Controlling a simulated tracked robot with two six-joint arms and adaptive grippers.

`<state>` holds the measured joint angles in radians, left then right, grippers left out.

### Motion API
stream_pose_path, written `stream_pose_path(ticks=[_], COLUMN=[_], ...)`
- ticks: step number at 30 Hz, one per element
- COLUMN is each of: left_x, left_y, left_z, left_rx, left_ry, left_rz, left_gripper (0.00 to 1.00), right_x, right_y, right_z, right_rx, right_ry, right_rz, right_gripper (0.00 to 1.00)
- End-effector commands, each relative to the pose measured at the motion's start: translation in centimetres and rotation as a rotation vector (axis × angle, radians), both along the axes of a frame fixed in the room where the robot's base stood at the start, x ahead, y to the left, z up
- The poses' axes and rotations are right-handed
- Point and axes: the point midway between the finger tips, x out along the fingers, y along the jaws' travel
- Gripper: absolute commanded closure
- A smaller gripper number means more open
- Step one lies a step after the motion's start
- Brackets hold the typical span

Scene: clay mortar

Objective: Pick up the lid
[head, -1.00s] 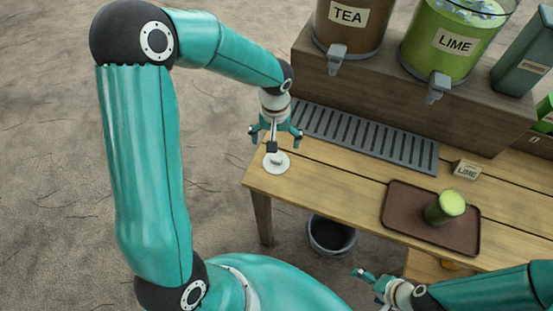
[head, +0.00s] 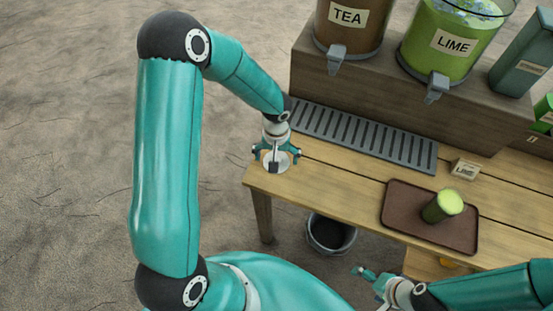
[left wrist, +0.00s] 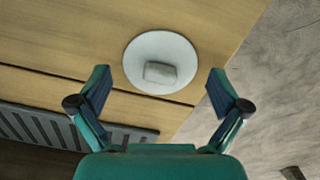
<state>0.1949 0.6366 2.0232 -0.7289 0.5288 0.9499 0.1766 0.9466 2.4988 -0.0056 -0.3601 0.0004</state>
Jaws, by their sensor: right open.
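The lid (left wrist: 160,52) is a white disc with a raised grey block-shaped knob in its middle. It lies on the wooden table near the table's left end. In the head view the lid (head: 285,165) is partly hidden by my left gripper (head: 277,157), which is right above it, pointing down. In the left wrist view my left gripper (left wrist: 157,88) is open, its fingers on either side of the lid, with nothing between the pads. My right gripper (head: 374,278) is open and empty, low in front of the table.
A brown tray (head: 400,222) with a green drink glass (head: 443,206) stands at right. A grey slotted drip grate (head: 365,137) lies behind the lid, below the TEA dispenser (head: 350,28) and LIME dispenser (head: 450,50). A bucket (head: 330,232) stands on the ground.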

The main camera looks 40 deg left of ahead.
Motion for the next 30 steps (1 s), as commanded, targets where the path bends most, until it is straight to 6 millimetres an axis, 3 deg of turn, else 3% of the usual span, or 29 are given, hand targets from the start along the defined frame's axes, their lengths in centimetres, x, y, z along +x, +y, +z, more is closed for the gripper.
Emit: stream_pose_path(ticks=[1,6,25,28,30], left_x=[0.0,0.0,-0.1,-0.1,0.0], left_y=[0.0,0.0,-0.1,0.0,0.0], left_z=[0.0,0.0,0.2,0.8,1.5], left_rx=[0.0,0.0,0.0,0.001,0.002], left_ry=[0.0,0.0,0.004,0.003,0.001], left_rz=[0.0,-0.001,-0.003,-0.002,-0.002], left_gripper=[0.1,0.34,0.39,0.58,0.86], right_x=[0.0,0.0,0.0,0.0,0.0], right_y=[0.0,0.0,0.0,0.0,0.0], right_z=[0.0,0.0,0.0,0.0,0.0], right_rx=[0.0,0.0,0.0,0.0,0.0], right_ry=[0.0,0.0,0.0,0.0,0.0], right_rz=[0.0,0.0,0.0,0.0,0.0], right_gripper=[0.09,0.09,0.09,0.09,0.09])
